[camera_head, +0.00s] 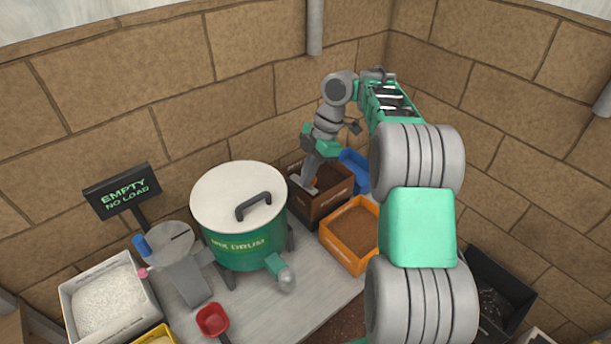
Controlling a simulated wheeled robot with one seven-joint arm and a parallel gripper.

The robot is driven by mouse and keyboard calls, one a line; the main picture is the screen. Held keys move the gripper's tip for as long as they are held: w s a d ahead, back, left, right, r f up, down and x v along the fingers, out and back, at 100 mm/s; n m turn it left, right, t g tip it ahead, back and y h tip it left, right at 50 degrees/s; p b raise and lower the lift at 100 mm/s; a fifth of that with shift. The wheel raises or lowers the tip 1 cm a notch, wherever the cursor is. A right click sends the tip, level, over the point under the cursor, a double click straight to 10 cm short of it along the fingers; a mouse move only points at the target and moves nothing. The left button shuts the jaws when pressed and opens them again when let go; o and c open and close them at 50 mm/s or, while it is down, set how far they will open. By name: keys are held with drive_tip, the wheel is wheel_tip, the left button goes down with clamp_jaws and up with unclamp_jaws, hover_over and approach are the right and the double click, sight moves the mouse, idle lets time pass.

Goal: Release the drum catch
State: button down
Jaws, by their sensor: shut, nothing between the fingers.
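The green mix drum (238,252) stands on legs on the pale table, with a cream lid (225,190) closed on top and a dark bar handle (254,206). A green spout with a grey rounded end (286,279) sticks out at its lower front. I cannot make out for certain which part is the catch. My gripper (303,184) is shut, pointing down over the near left part of a brown box (335,206), just right of the drum. It holds nothing. Whether its tips touch the box is unclear.
A sign (122,192) reads "EMPTY NO LOAD". A grey device (182,270) with a blue grip stands left of the drum. A white bin (108,295), red scoop (212,320), orange tray (352,234) and blue bin (356,168) surround it. My arm hides part of the right side.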

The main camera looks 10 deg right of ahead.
idle(0.3)
drive_tip(key=s+a+r, duration=0.1)
drive_tip(key=s+a, duration=0.2)
drive_tip(key=w+p+v, duration=0.1)
drive_tip(key=p+v, duration=0.5)
drive_tip(key=v, duration=0.3)
drive_tip(key=shift+w+a+r, duration=0.15)
drive_tip(key=shift+w+r, duration=0.2)
drive_tip(key=shift+w, duration=0.05)
